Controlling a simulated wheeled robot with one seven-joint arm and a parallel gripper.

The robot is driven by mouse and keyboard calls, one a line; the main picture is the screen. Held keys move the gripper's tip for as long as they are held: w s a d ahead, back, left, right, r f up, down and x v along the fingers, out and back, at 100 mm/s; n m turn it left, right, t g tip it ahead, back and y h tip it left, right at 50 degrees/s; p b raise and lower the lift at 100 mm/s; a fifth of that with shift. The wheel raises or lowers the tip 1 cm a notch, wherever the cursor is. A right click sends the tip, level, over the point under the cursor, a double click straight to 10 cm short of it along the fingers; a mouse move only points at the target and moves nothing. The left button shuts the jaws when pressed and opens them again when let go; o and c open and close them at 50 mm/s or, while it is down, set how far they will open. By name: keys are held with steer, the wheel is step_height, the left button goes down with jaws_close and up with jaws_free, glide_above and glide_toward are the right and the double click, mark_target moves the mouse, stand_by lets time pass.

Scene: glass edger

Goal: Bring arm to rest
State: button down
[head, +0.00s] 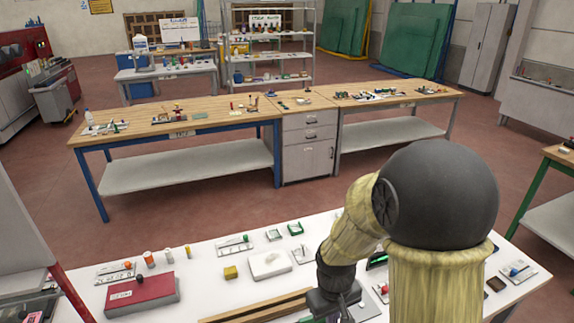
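My arm, in a yellowish sleeve with a large black round joint, fills the right front of the head view. It bends down and to the left over the white table (215,262). My gripper (335,306) is at the lower edge of the view, low over the table and close to the right end of a long brown wooden piece. Its fingertips are cut off or hidden, so whether it is open or holds something does not show.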

steer(key=s+d+r+m+t, duration=0.2)
steer(key=s+d+r+m, duration=0.2)
steer(key=d+r, duration=0.1)
steer(key=shift+s+y+b, duration=0.3)
steer(key=shift+b, duration=0.1)
steer(key=shift+d, duration=0.1)
stand_by(2.5)
